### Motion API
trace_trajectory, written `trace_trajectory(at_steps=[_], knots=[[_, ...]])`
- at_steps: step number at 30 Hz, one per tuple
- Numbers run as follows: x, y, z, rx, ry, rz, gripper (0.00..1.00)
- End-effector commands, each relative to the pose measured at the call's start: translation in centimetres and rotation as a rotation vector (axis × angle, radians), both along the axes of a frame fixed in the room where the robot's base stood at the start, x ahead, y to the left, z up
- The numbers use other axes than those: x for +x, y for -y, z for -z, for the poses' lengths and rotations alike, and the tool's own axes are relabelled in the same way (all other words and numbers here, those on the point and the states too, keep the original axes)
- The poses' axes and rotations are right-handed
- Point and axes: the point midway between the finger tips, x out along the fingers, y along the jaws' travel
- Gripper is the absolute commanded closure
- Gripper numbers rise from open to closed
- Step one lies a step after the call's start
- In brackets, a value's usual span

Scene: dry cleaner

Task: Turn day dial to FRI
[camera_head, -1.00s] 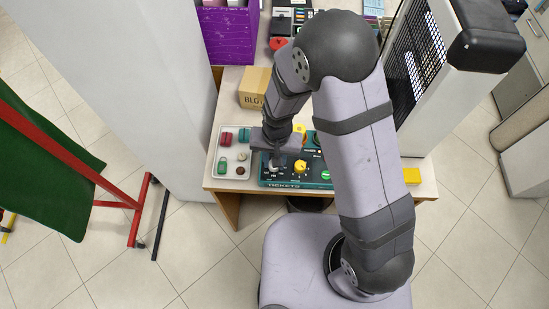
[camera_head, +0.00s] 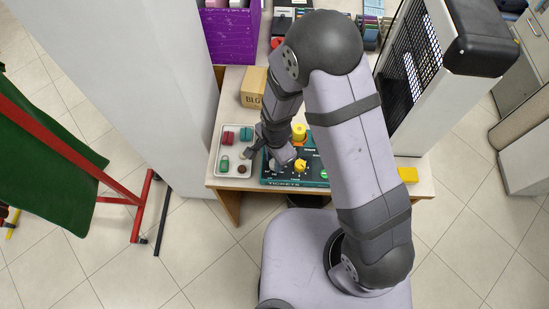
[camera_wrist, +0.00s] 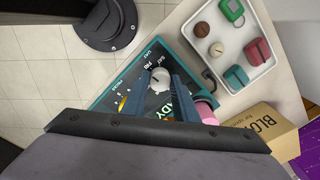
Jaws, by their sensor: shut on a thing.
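The day dial is a whitish round knob (camera_wrist: 160,76) on the teal ticket panel (camera_wrist: 108,101), with small day letters beside it, SAT and FRI among them. A short dark mark shows on its top, but which day it points at is too small to tell. My gripper (camera_wrist: 163,82) has its two blue-grey fingers shut on the dial, one on each side. In the head view my gripper (camera_head: 279,158) is over the left part of the panel (camera_head: 294,184) and hides most of the dial.
A yellow knob (camera_head: 300,166) is just right of my gripper. A white tray (camera_head: 218,163) of small coloured items lies to the left. A cardboard box (camera_head: 253,88) and purple bin (camera_head: 232,40) stand behind. A yellow block (camera_head: 407,175) lies at the right edge.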

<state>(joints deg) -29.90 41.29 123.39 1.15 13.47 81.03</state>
Motion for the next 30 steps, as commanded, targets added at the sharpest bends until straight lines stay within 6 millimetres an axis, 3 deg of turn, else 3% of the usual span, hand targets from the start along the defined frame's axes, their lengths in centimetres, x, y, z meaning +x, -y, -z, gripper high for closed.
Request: trace_trajectory(at_steps=[20, 21, 23, 30], knots=[[0.22, -0.12, -0.12, 0.003, 0.005, 0.071, 0.96], [0.22, -0.12, -0.12, 0.003, 0.005, 0.071, 0.67], [0.20, -0.11, -0.11, 0.003, 0.005, 0.071, 0.55], [0.08, -0.05, -0.04, 0.001, 0.002, 0.071, 0.55]])
